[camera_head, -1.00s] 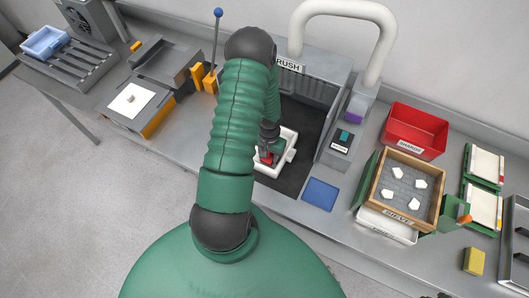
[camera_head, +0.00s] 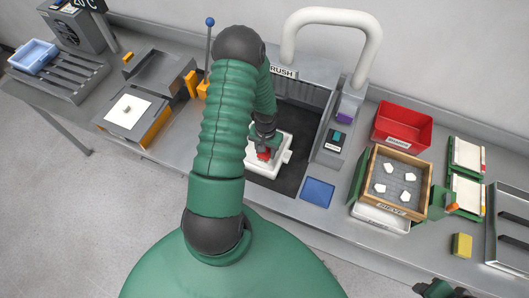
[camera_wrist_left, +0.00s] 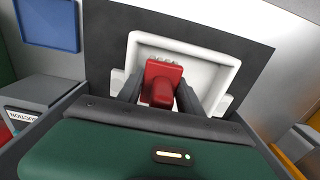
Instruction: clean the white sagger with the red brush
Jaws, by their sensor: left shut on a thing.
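The white sagger (camera_head: 284,158) lies on the dark mat under the brush hood. It is a shallow square dish with side lugs, and it also shows in the left wrist view (camera_wrist_left: 215,62). My left gripper (camera_head: 264,146) is over the sagger and shut on the red brush (camera_wrist_left: 164,72), one dark finger on each side of its handle. The brush is at the sagger's inside; the gripper hides where its bristles meet the floor. A dark green part at the bottom right edge of the head view looks like my right gripper (camera_head: 440,290), mostly cut off.
A blue pad (camera_head: 318,192) lies right of the mat. Farther right are a red bin (camera_head: 403,128), a wooden sieve (camera_head: 397,205) with white pieces and a yellow sponge (camera_head: 462,245). An orange-sided unit (camera_head: 158,128) stands to the left.

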